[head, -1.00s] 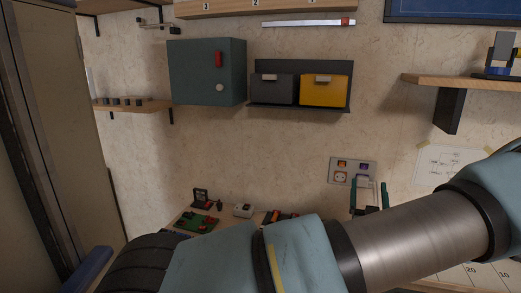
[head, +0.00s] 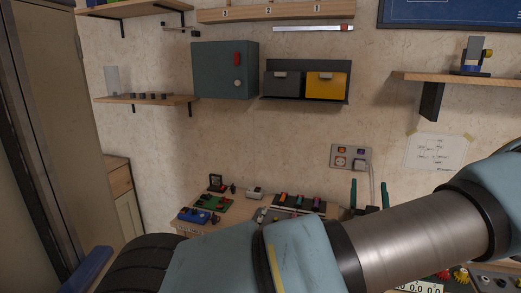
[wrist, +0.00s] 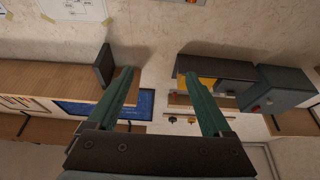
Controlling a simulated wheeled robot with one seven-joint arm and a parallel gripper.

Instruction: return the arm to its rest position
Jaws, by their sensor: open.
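My arm (head: 410,235) reaches across the lower right of the head view, its end bent away and partly hidden behind its own links. My gripper (head: 369,196) shows there as two dark teal fingers pointing up, apart, below the wall socket panel. In the wrist view my gripper (wrist: 157,85) has its two teal fingers spread wide with nothing between them but the wall and distant fittings. It touches nothing that I can see.
The socket panel (head: 340,157) holds a plug with a hanging cable. A workbench (head: 240,208) carries several small parts. A grey cabinet (head: 215,75), a yellow bin (head: 325,86) and a right-hand wooden shelf (head: 450,80) are on the wall. The wall between them is clear.

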